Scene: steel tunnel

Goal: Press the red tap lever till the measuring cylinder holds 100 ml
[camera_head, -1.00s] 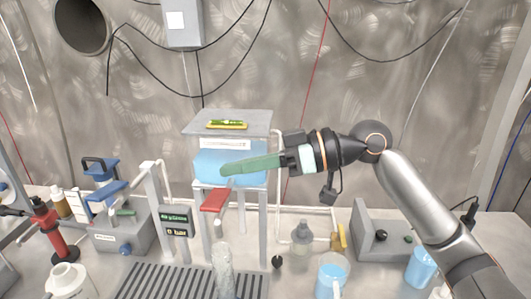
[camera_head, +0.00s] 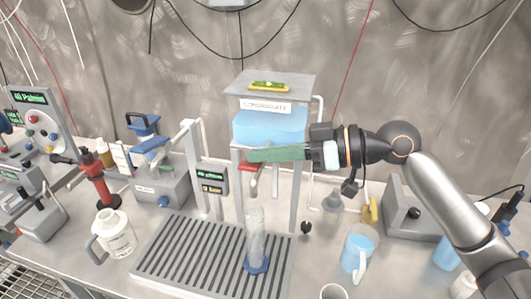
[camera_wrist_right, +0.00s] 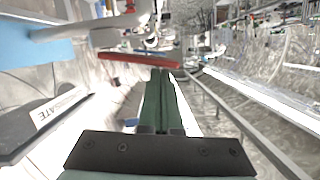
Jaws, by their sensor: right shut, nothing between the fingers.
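The red tap lever (camera_head: 247,167) juts out below the front of a raised tank of blue liquid (camera_head: 268,127). My right gripper (camera_head: 251,156) is shut and empty, its green fingers level across the tank's lower front. Its fingertips are just above the lever and hide part of it; I cannot tell if they touch. In the right wrist view the red lever (camera_wrist_right: 138,59) lies across just beyond the fingertips (camera_wrist_right: 160,72). The measuring cylinder (camera_head: 255,232) stands upright on its blue foot below the lever. Its liquid level is too unclear to read. My left gripper is out of view.
The cylinder stands on a slotted drain grate (camera_head: 190,262). A small green display (camera_head: 211,177) stands left of the tank. A jug of blue liquid (camera_head: 358,250) is to the right, a white jug (camera_head: 115,232) to the left. A yellow-green level (camera_head: 268,86) lies on the tank.

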